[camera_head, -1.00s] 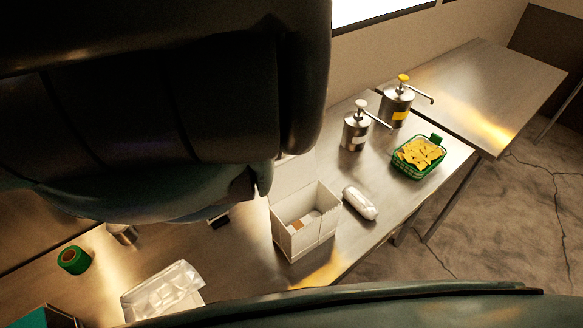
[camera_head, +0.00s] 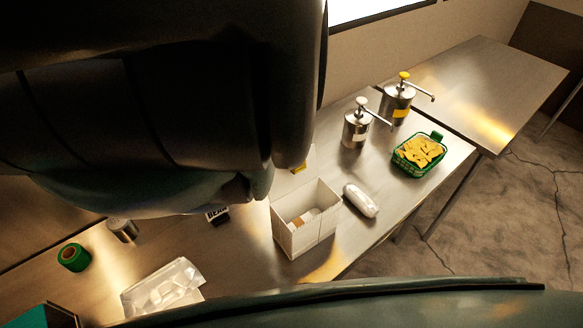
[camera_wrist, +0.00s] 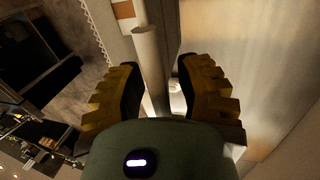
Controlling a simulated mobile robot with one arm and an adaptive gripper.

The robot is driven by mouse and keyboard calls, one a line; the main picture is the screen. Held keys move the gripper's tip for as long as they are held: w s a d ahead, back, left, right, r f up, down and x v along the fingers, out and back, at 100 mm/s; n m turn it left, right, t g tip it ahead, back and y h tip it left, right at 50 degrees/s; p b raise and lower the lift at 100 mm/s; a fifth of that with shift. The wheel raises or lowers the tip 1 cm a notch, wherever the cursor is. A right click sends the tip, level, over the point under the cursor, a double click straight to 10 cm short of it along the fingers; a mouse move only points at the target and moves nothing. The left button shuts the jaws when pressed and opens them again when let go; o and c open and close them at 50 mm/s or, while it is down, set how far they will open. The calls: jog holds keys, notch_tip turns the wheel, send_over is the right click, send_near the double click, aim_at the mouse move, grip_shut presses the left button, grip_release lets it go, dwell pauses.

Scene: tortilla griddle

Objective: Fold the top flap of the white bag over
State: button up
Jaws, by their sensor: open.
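The white bag (camera_head: 306,238) looks like an open-topped box near the table's front edge, with its top flap (camera_head: 291,185) standing up at the back. Small brown and white items lie inside it. A yellow fingertip of my gripper shows at the flap's upper edge in the head view; my arm hides the rest. In the wrist view my gripper (camera_wrist: 158,88) is open, with a yellow finger on each side of a pale, edge-on strip (camera_wrist: 148,55) that looks like the flap. I cannot tell whether the fingers touch it.
A white wrapped roll (camera_head: 361,201) lies right of the bag. Two pump dispensers (camera_head: 357,130) (camera_head: 397,103) and a green basket of chips (camera_head: 420,152) stand farther right. A clear plastic package (camera_head: 163,288) and green tape (camera_head: 74,257) are at left.

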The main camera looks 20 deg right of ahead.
jog(key=shift+s+f, duration=0.1)
jog(key=shift+f, duration=0.4)
jog(key=shift+c, duration=0.2)
grip_shut()
